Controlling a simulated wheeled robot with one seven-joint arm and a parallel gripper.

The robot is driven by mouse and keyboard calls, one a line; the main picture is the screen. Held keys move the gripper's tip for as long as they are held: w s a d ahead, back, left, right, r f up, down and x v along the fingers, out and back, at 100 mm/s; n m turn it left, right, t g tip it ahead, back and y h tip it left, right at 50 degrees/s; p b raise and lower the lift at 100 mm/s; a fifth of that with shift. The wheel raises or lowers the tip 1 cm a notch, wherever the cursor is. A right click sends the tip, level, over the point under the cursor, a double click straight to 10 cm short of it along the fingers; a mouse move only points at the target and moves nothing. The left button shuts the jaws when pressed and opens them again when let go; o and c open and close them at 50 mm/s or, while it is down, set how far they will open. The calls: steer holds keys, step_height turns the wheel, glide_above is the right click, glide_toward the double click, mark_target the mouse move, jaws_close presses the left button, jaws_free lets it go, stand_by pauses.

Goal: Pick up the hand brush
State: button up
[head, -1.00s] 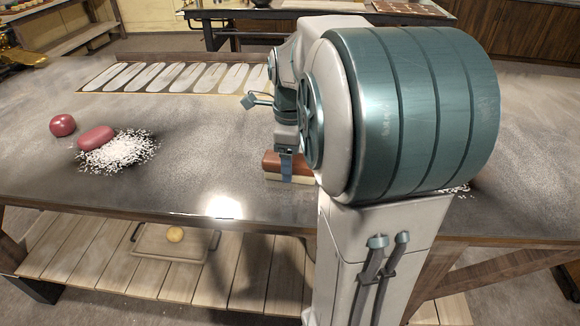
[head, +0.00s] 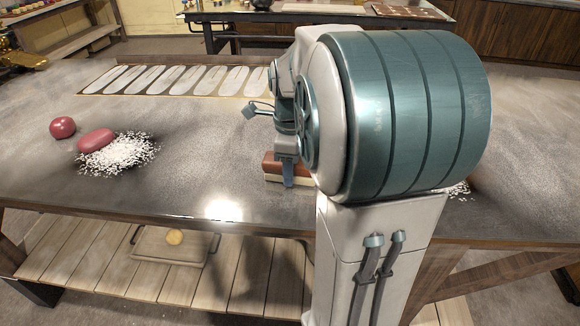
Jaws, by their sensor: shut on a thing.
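The hand brush (head: 273,166), a brown block over a cream lower part, is on the grey worktop near its front edge. Its right part is hidden behind my arm. My gripper (head: 288,176) points down at the brush, with one blue finger showing across the brush's front side. The other finger is hidden. The gripper is shut on the brush, which shows no clear gap above the worktop.
A red ball (head: 62,127) and a reddish oblong thing (head: 96,140) beside white grains (head: 118,155) are at the left. More white grains (head: 459,188) show right of my arm. A panel with pale ovals (head: 170,80) lies at the back.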

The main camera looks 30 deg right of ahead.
step_height(320, 180, up, 4)
steer(key=shift+f, duration=0.1)
steer(key=d+r+p, duration=0.1)
steer(key=d+r, duration=0.6)
steer(key=d, duration=0.4)
steer(key=shift+d, duration=0.35)
steer(key=shift+o, duration=0.8)
